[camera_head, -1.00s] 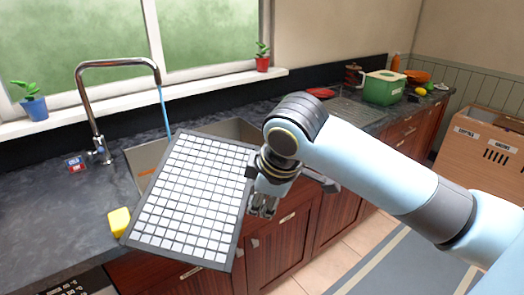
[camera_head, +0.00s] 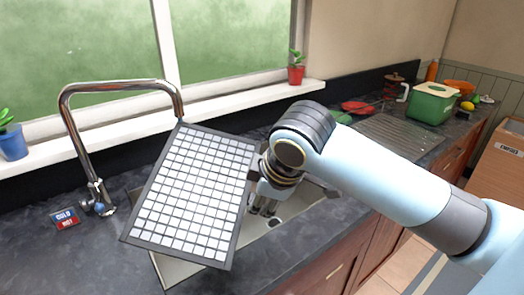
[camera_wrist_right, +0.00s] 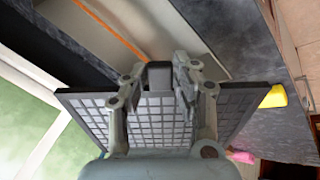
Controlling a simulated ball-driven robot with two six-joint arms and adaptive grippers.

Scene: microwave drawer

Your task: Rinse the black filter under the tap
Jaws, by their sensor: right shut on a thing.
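The black filter (camera_head: 195,195) is a flat panel with a dark frame and a pale grid, held tilted over the sink (camera_head: 290,212). My right gripper (camera_head: 258,190) is shut on its right edge. In the right wrist view the fingers (camera_wrist_right: 172,78) close on the frame, and the filter's dark ribbed side (camera_wrist_right: 85,110) shows. The chrome tap (camera_head: 78,135) curves over from the left; its spout end is at the filter's top edge in the head view. No water stream is visible; the filter may hide it. My left gripper is not in view.
A hot/cold label (camera_head: 66,218) lies by the tap base. The window sill holds a blue pot (camera_head: 12,142) and a red pot (camera_head: 296,75). A drainer (camera_head: 400,135) and a green box (camera_head: 432,103) stand right. A yellow block (camera_wrist_right: 275,96) shows in the right wrist view.

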